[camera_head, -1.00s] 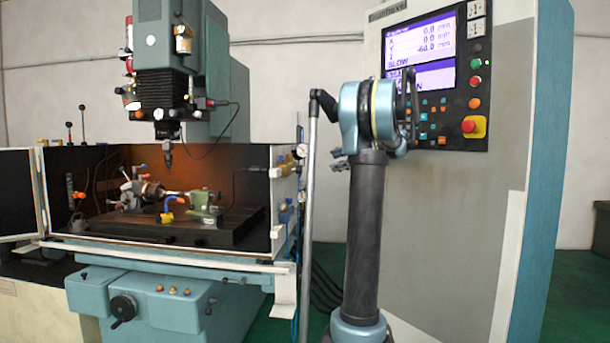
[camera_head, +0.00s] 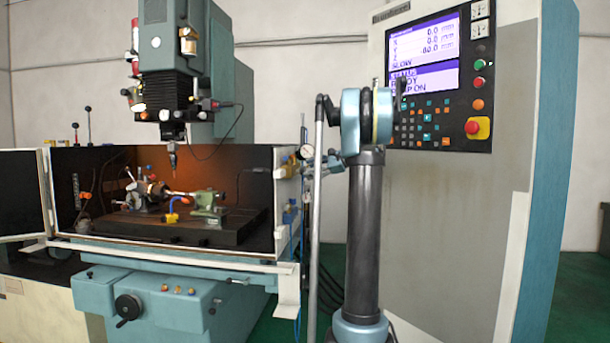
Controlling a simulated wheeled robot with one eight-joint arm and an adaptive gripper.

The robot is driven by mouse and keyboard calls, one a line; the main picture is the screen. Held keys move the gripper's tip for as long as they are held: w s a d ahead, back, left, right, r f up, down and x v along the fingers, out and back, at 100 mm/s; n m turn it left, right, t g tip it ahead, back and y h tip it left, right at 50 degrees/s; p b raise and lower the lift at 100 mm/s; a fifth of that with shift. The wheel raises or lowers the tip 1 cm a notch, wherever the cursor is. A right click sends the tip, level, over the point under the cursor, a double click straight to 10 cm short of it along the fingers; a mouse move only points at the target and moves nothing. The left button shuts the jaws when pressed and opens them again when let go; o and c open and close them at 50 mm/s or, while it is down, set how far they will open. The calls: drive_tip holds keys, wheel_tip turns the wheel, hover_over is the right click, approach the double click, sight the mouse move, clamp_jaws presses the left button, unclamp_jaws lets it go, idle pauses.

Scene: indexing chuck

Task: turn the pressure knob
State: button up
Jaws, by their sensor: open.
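A round white pressure gauge (camera_head: 307,151) sits on the right edge of the machine enclosure. Small fittings (camera_head: 291,172) show on the panel edge beside and below it. I cannot make out for certain which is the pressure knob; it is small or hidden behind my gripper. My gripper (camera_head: 316,168) reaches left from my arm to just right of and below the gauge. It looks small here and is open, with nothing seen between its fingers. Whether it touches any fitting I cannot tell.
A grey upright pole (camera_head: 318,230) stands just left of my arm column. The control cabinet (camera_head: 450,215) with its screen (camera_head: 424,55) and red stop button (camera_head: 472,127) is on the right. The chuck (camera_head: 148,192) lies on the machine table, under the spindle.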

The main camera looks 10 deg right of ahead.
sight(301, 171)
drive_tip(key=shift+x, duration=1.45)
drive_tip(key=c, duration=1.1)
drive_tip(key=shift+o, duration=0.2)
drive_tip(key=shift+w+n, duration=0.1)
drive_tip(key=shift+n, duration=0.2)
drive_tip(key=o, duration=1.1)
drive_tip(key=shift+c, duration=0.2)
